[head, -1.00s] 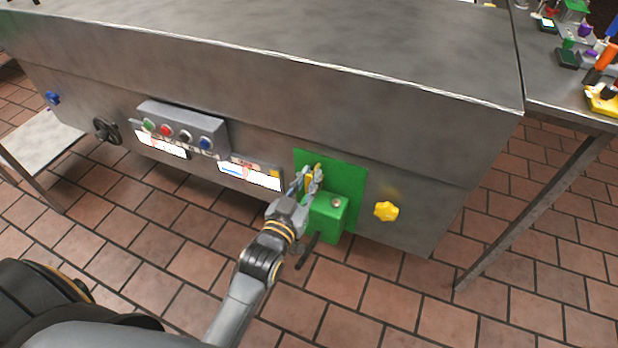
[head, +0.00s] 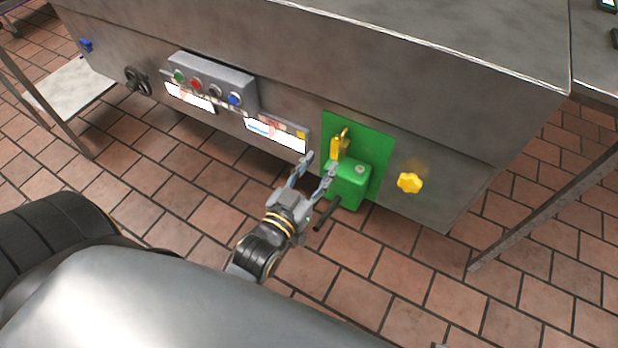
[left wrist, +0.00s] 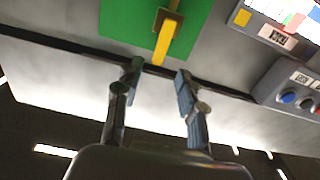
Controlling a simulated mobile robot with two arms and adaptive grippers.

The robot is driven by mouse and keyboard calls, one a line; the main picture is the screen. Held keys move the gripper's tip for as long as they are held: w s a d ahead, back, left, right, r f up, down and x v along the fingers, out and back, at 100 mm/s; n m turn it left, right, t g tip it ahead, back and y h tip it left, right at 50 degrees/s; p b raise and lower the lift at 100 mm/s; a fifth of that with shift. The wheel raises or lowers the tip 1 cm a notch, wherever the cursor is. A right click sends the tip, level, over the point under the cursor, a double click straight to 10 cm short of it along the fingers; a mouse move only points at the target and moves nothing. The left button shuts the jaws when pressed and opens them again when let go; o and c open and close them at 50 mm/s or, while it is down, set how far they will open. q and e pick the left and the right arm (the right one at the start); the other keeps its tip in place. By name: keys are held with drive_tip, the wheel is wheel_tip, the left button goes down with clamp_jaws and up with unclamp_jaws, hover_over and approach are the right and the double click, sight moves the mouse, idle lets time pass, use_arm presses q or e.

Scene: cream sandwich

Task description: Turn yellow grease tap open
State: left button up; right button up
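The yellow tap (head: 338,147) is on a green panel (head: 376,148) on the front of the metal machine, above a green box-shaped container (head: 350,187). Its handle points down in the head view. In the left wrist view the yellow handle (left wrist: 165,40) runs from a brownish mount on the green panel toward the space between my fingertips. My left gripper (head: 320,162) is open and empty, just below and left of the tap, its fingers spread and apart from the handle. It also shows in the left wrist view (left wrist: 159,71). My right gripper is not in view.
A yellow star-shaped knob (head: 410,183) is right of the green panel. A button box (head: 212,80) and labels are to the left, with a dark handwheel (head: 138,81) and a blue knob (head: 86,45) farther left. The tiled floor in front is clear.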

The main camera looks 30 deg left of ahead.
use_arm(q)
drive_tip(key=s, duration=0.4)
drive_tip(key=shift+a, duration=0.1)
idle(0.4)
